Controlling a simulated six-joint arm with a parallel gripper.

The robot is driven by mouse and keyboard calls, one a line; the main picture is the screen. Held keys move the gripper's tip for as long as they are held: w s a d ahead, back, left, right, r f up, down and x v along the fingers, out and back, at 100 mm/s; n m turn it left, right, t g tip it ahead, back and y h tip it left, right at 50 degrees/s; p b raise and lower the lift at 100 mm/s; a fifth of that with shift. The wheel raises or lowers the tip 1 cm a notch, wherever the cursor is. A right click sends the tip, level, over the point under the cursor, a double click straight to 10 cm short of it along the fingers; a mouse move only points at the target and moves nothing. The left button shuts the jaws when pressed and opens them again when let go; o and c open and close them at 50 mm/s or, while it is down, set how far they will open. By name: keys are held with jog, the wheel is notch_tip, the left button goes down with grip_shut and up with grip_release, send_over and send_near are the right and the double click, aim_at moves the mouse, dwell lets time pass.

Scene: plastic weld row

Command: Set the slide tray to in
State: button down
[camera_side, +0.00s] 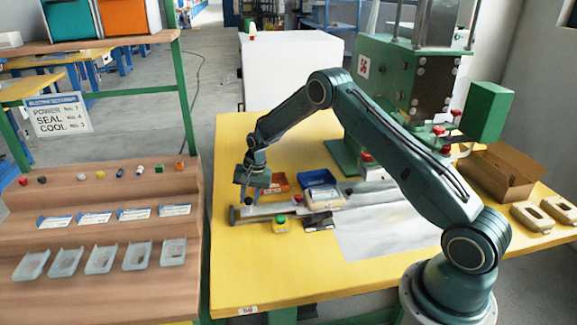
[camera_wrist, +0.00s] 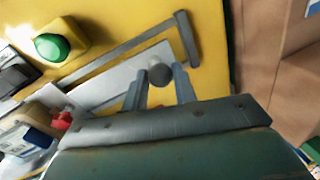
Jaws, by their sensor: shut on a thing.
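The slide tray is a pale grey plate lying between grey guide rails; it shows in the wrist view (camera_wrist: 112,88) and, partly, in the side view (camera_side: 292,209). In the side view my gripper (camera_side: 248,198) points down at the left end of the rails (camera_side: 240,215) and hides the knob. How far the tray sits along the rails is hard to tell.
A yellow box with a green button (camera_side: 282,225) and a black box (camera_side: 319,221) stand just in front of the rails. An orange bin (camera_side: 277,182) and a blue bin (camera_side: 319,178) lie behind. The green press (camera_side: 395,75) stands at the back right. The table's front left is clear.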

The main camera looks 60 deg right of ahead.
send_over(285, 207)
jog(key=shift+d, duration=0.15)
jog(key=c, duration=1.1)
grip_release()
jog(key=shift+r, duration=0.15)
jog(key=r, duration=0.4)
jog(key=s+d+r, duration=0.1)
jog(key=r, duration=0.4)
jog(key=s+r, duration=0.1)
jog(key=r, duration=0.3)
jog(key=shift+s+d+r, duration=0.15)
jog(key=shift+d+r, duration=0.05)
